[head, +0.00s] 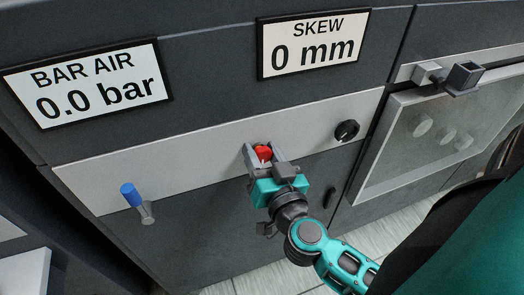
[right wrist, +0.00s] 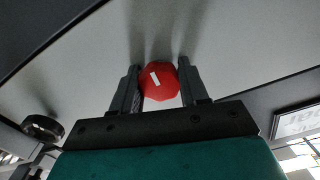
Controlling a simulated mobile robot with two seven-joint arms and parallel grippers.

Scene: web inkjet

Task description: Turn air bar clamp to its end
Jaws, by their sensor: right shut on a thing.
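A red knob (head: 263,153) with a white mark sits on the light grey strip of the machine front; I take it to be the air bar clamp. My right gripper (head: 264,158) has its two fingers on either side of it and is shut on it. In the right wrist view the red knob (right wrist: 159,83) lies between the fingertips, its white mark tilted slightly from upright. The BAR AIR display (head: 88,84) reads 0.0 bar. My left gripper is not in view.
A black knob (head: 347,130) is on the strip to the right, and a blue-topped lever (head: 133,197) to the left. The SKEW display (head: 314,44) reads 0 mm.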

